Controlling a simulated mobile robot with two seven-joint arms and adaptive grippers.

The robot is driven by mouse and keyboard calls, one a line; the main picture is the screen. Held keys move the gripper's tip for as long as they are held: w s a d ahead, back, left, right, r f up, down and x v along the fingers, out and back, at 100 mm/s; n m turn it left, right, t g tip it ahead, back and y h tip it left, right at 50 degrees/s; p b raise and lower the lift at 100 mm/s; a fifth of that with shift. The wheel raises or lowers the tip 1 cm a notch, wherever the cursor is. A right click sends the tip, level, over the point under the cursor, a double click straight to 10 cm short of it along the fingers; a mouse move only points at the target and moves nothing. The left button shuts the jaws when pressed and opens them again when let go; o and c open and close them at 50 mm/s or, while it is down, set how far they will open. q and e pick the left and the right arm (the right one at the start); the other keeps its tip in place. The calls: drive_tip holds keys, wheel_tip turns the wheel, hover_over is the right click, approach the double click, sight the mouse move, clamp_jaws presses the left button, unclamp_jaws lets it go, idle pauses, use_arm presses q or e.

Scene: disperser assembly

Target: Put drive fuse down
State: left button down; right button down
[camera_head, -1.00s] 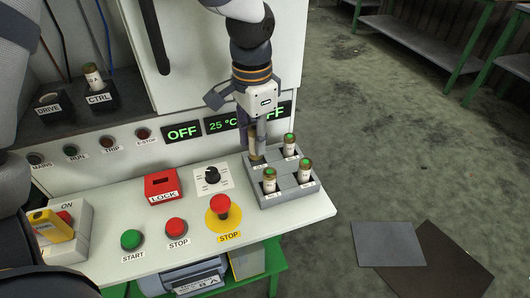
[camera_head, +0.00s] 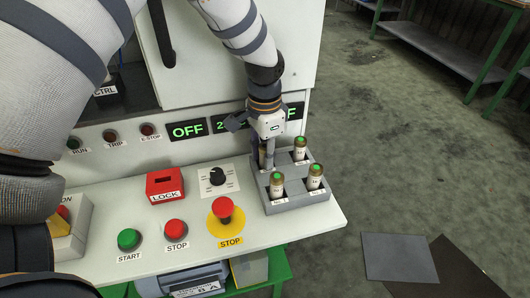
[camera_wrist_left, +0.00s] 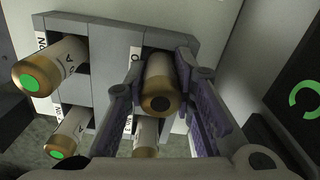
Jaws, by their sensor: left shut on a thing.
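My left gripper (camera_head: 267,158) points down at the rear-left compartment of a grey fuse tray (camera_head: 297,200) on the white console. In the left wrist view its two fingers stand either side of a brass-capped fuse (camera_wrist_left: 163,85) with a dark end, and they are shut on it. This fuse is in line with a tray compartment; how deep it sits is hidden. Three other fuses with green ends stand in the tray: one at the back right (camera_head: 300,148), one at the front left (camera_head: 277,185) and one at the front right (camera_head: 315,177). My right gripper is out of view.
A red emergency stop knob (camera_head: 223,208), a rotary dial (camera_head: 217,176) and a red lock block (camera_head: 164,184) are left of the tray. The white cabinet (camera_head: 300,50) rises behind it. The console edge is close on the tray's right.

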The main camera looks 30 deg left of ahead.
use_arm(q)
drive_tip(key=shift+s+f, duration=0.2)
drive_tip(key=shift+f, duration=0.35)
drive_tip(key=c, duration=1.3)
unclamp_jaws()
drive_tip(key=shift+s+d+f, duration=0.1)
drive_tip(key=shift+c, duration=0.2)
drive_tip(key=shift+f, duration=0.15)
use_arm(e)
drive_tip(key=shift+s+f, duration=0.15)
use_arm(q)
drive_tip(key=r, duration=0.9)
drive_tip(key=r+p, duration=0.1)
drive_tip(key=r, duration=0.4)
drive_tip(key=shift+w, duration=0.3)
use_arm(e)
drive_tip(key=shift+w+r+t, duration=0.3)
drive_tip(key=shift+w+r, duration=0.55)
